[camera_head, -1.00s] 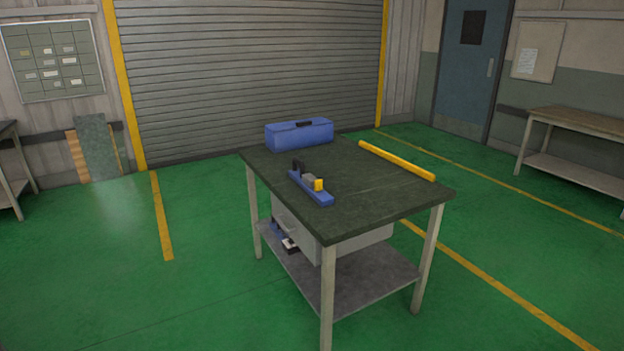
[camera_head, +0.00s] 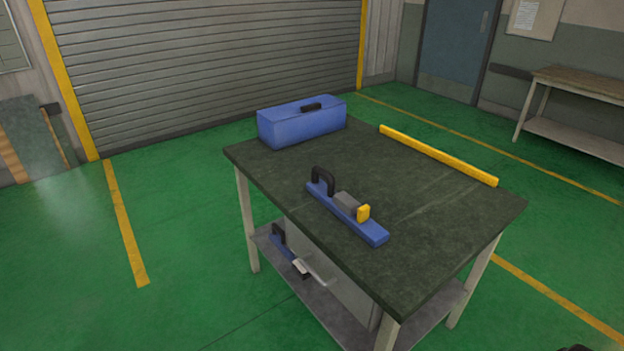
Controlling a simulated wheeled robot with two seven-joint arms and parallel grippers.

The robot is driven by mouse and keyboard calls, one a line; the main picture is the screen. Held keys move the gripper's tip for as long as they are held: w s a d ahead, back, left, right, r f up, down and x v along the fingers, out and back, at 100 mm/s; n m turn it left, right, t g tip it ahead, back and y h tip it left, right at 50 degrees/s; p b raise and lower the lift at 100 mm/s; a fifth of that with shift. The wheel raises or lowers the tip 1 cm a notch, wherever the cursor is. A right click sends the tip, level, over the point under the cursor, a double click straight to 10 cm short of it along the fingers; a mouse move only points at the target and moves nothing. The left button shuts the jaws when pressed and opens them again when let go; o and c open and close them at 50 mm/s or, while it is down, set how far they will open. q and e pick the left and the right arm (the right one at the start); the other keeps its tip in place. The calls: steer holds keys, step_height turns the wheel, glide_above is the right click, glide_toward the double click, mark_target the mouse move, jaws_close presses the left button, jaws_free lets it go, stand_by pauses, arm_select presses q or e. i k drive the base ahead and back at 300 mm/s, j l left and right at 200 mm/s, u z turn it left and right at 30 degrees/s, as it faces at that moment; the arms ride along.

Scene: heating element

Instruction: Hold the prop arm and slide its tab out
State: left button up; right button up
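A blue bar (camera_head: 366,228) lies flat on the dark worktable (camera_head: 440,218). A black handle (camera_head: 322,178) stands at its far left end. A grey block (camera_head: 346,201) sits on its middle, and a small yellow tab (camera_head: 363,213) stands upright against that block. This looks like the prop arm with its tab, but I cannot be sure. A similar blue piece with a black handle (camera_head: 279,236) and a pale part is on the lower shelf, partly hidden by the table.
A blue toolbox (camera_head: 300,124) stands at the table's far left corner. A yellow strip (camera_head: 437,154) runs along the far right edge. The near tabletop is clear. A side bench (camera_head: 580,88) stands at the right wall. A dark sliver at the bottom right edge is unclear.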

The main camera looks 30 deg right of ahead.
mark_target(363, 213)
steer(key=i+j+z, duration=0.1)
steer(key=i+z, duration=0.3)
steer(key=i, duration=0.15)
steer(key=i+j+z, duration=0.4)
steer(key=i, duration=0.15)
steer(key=i+j+z, duration=0.2)
steer(key=z, duration=0.3)
steer(key=i+j+z, duration=0.3)
steer(key=z, duration=0.2)
steer(key=i+j+z, duration=0.15)
steer(key=j+z, duration=0.3)
steer(key=i+j+z, duration=0.15)
steer(key=j+z, duration=0.35)
steer(key=l, duration=0.15)
